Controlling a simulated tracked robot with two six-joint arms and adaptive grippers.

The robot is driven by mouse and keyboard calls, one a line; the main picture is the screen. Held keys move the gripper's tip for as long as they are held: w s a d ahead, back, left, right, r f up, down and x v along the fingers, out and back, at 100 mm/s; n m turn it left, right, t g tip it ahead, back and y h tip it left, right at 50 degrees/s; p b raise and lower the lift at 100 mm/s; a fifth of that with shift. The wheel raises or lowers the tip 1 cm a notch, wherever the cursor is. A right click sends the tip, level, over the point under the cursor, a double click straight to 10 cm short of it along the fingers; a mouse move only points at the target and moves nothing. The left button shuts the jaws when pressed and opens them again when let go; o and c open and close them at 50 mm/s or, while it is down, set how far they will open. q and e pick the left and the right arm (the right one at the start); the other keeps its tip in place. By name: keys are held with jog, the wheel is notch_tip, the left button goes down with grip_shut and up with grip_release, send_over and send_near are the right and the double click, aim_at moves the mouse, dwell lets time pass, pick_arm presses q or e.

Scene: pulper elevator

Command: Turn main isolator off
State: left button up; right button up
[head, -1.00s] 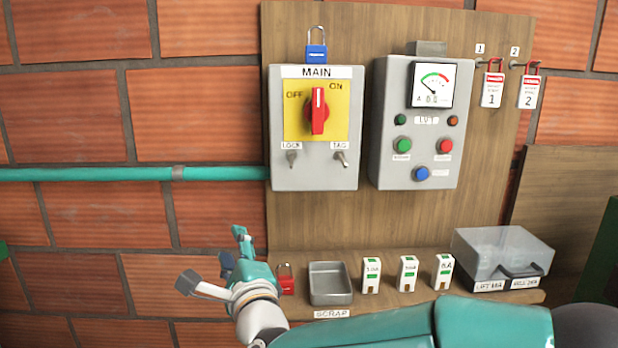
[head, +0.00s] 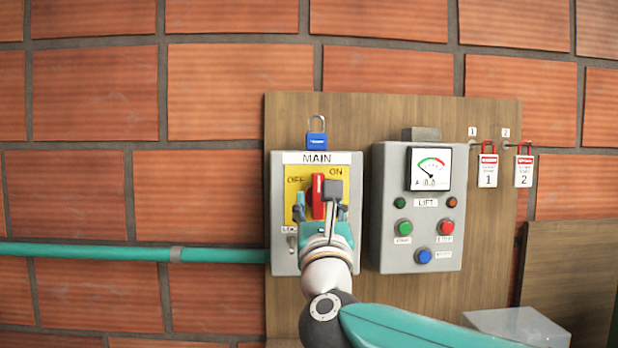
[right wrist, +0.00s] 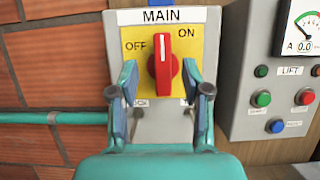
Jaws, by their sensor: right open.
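The main isolator is a grey box (head: 277,225) labelled MAIN with a yellow plate and a red rotary handle (head: 318,190). In the right wrist view the red handle (right wrist: 162,78) stands nearly upright, its white mark at the top between OFF on the left and ON on the right. My right gripper (head: 320,212) is in front of the box and hides its lower part. In the right wrist view its open fingers (right wrist: 168,92) appear either side of the handle's lower part. I cannot tell whether they touch it. My left gripper is out of view.
A blue padlock (head: 316,142) stands on top of the isolator. Close on the right is the LIFT box (head: 388,225) with a meter and buttons. Two tagged red padlocks hang farther right. A teal pipe (head: 90,252) enters from the left. A clear box (head: 520,325) shows at the bottom right.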

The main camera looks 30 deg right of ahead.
aim_at(317, 188)
jog(key=p+x, duration=0.2)
jog(key=x, duration=0.4)
jog(key=shift+w+d+r, duration=0.15)
jog(key=shift+w+d, duration=0.1)
jog(key=shift+w, duration=0.05)
